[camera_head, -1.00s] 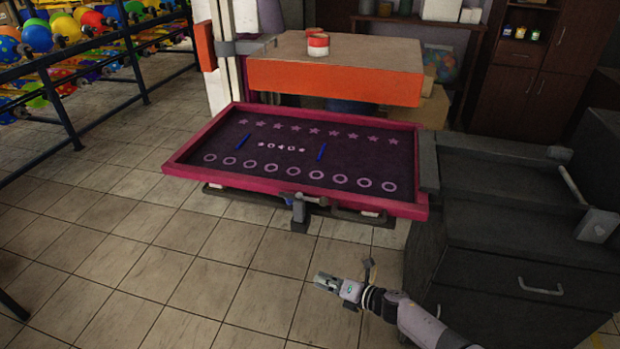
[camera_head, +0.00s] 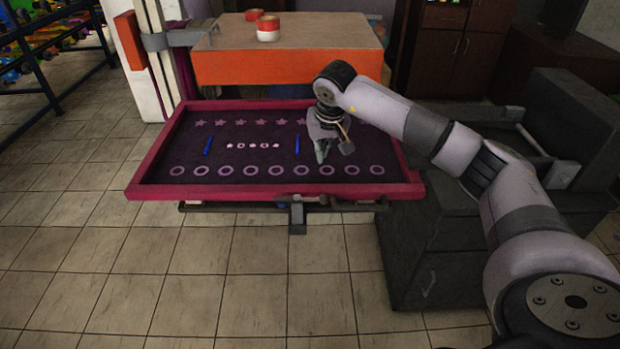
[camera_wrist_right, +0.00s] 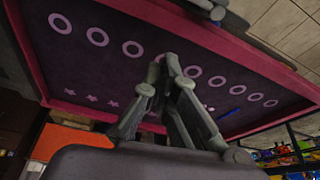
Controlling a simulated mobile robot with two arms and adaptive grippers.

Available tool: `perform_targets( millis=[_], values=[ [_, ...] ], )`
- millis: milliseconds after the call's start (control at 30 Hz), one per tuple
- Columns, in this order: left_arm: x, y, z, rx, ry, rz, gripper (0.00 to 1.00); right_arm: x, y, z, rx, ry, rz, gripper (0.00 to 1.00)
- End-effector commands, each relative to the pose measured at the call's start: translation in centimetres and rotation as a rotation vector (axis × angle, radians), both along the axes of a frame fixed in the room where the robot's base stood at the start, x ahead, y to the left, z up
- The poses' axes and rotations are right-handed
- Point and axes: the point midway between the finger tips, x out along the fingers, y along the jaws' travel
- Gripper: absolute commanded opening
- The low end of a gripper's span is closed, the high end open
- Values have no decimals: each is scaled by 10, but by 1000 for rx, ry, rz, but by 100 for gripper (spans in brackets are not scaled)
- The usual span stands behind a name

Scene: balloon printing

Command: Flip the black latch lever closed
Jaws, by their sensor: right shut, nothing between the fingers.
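The dark latch lever (camera_head: 297,214) is at the middle of the front underside of the pink printing frame (camera_head: 160,193). It hangs below the frame's front edge; its exact angle is hard to tell. My right gripper (camera_head: 321,160) is above the dark printed screen (camera_head: 225,160), pointing down, behind and slightly right of the lever. In the right wrist view my right gripper (camera_wrist_right: 170,60) is shut and empty, its fingertips together over the row of rings. A grey part of the latch hardware (camera_wrist_right: 208,8) shows at the top edge there. My left gripper is not in view.
A dark drawer cabinet (camera_head: 430,265) stands right of the frame. An orange-fronted table (camera_head: 290,68) with red and white tape rolls (camera_head: 268,29) is behind it. A balloon rack (camera_head: 40,60) is at far left. The tiled floor in front (camera_head: 240,290) is clear.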

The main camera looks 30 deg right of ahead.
Motion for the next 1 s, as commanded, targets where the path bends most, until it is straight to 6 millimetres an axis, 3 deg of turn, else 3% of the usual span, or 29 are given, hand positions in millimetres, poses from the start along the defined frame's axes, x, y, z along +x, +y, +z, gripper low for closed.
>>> perform_targets(
  millis=[467, 1000],
  values=[
    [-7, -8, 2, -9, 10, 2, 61, 2, -2, -5, -10, 3, 4, 0],
    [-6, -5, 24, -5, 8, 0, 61, 32, -13, -96, -7, 5, 3, 0]
  ],
)
